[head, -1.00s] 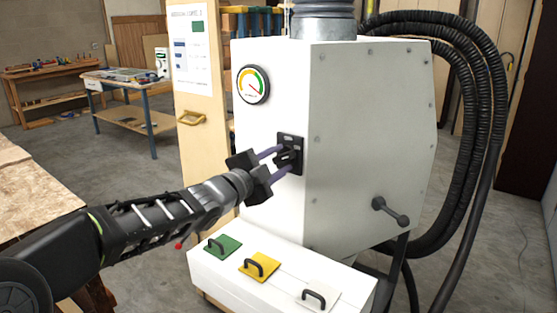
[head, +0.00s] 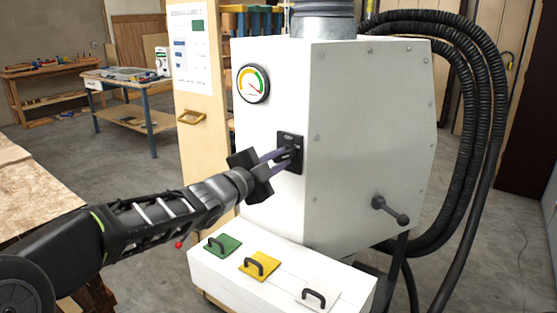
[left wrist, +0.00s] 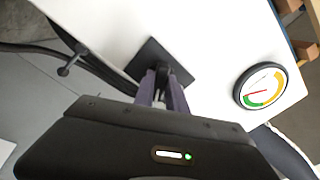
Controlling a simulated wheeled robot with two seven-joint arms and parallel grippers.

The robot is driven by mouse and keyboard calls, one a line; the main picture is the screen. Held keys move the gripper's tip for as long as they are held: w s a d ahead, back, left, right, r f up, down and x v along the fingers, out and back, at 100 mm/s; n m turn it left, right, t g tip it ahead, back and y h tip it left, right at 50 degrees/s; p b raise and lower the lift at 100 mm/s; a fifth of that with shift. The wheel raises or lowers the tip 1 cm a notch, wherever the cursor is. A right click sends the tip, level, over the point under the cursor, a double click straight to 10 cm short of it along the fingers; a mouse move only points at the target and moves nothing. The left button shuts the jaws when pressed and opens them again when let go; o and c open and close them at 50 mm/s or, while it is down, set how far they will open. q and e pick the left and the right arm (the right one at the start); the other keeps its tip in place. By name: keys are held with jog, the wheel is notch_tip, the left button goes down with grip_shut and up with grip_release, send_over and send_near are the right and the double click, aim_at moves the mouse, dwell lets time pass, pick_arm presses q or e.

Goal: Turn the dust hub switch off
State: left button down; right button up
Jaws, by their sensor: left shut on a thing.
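The dust hub (head: 370,130) is a large white cabinet in the middle of the head view. Its switch is on a black plate (head: 291,140) on the front face, below the round gauge. My left gripper (head: 289,157) is at the plate, its purple fingers shut on the dark switch lever. In the left wrist view the fingers (left wrist: 162,88) close around the black lever (left wrist: 161,73) in front of the dark plate (left wrist: 150,62). The fingers hide part of the lever, and its exact position is hard to read. My right gripper is not in view.
The gauge (head: 253,84) sits above the switch. Below stands a white ledge with green (head: 222,245), yellow (head: 259,265) and white (head: 318,295) handled gates. A dark crank handle (head: 390,210) sticks out of the right side. Black hoses (head: 480,110) hang at the right.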

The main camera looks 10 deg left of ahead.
pick_arm(q)
jog(key=shift+n, duration=0.4)
jog(key=n+p, duration=0.3)
jog(key=n, duration=0.2)
jog(key=n+p, duration=0.2)
jog(key=n, duration=0.2)
jog(key=shift+f+n+p, duration=0.1)
jog(key=shift+n+p, duration=0.35)
jog(key=shift+n, duration=0.75)
jog(key=c, duration=1.4)
grip_release()
jog(key=shift+o, duration=0.2)
jog(key=shift+s, duration=0.1)
